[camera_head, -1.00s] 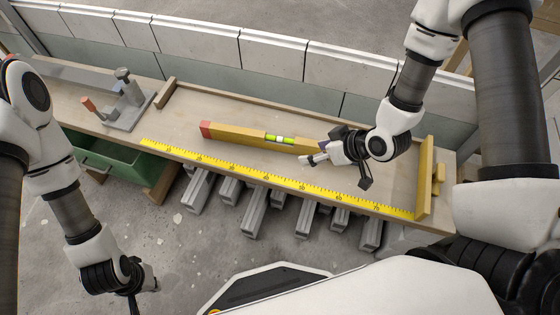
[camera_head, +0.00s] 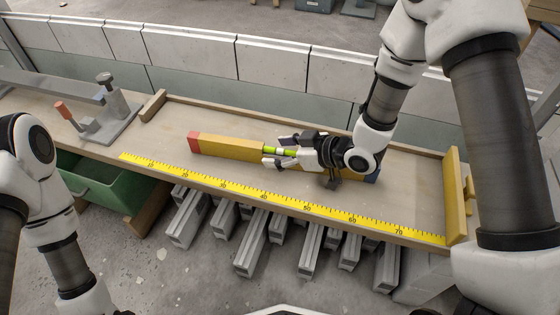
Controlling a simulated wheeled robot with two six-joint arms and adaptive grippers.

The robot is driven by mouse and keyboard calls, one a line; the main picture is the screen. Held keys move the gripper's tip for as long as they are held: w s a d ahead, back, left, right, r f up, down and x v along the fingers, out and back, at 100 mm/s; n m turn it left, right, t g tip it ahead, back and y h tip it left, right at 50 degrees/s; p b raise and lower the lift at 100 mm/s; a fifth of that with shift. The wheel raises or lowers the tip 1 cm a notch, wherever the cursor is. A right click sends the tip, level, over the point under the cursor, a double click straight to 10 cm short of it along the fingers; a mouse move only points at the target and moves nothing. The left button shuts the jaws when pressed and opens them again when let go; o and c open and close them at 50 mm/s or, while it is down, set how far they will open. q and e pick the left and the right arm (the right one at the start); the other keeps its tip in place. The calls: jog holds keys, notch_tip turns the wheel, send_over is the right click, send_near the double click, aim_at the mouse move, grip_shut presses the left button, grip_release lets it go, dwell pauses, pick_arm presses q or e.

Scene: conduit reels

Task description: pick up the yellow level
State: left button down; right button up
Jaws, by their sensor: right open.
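The yellow level (camera_head: 232,147) lies on the wooden bench top, with a red end cap at its left and a dark blue end at its right. Its green vial (camera_head: 289,151) shows between the fingers. My right gripper (camera_head: 279,152) is open over the middle of the level, its fingers pointing left, one on the far side and one on the near side. The gripper and wrist hide part of the level's right half. I cannot tell whether the fingers touch it. My left arm shows at the lower left, with its gripper out of view.
A yellow ruler strip (camera_head: 265,197) runs along the bench's front edge. A clamp with a red handle (camera_head: 78,117) stands at the left, above a green drawer (camera_head: 105,185). A yellow stop board (camera_head: 455,195) closes the right end. Grey conduit lengths (camera_head: 262,235) lie below.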

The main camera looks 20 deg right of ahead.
grip_shut()
jog(key=shift+r, duration=0.2)
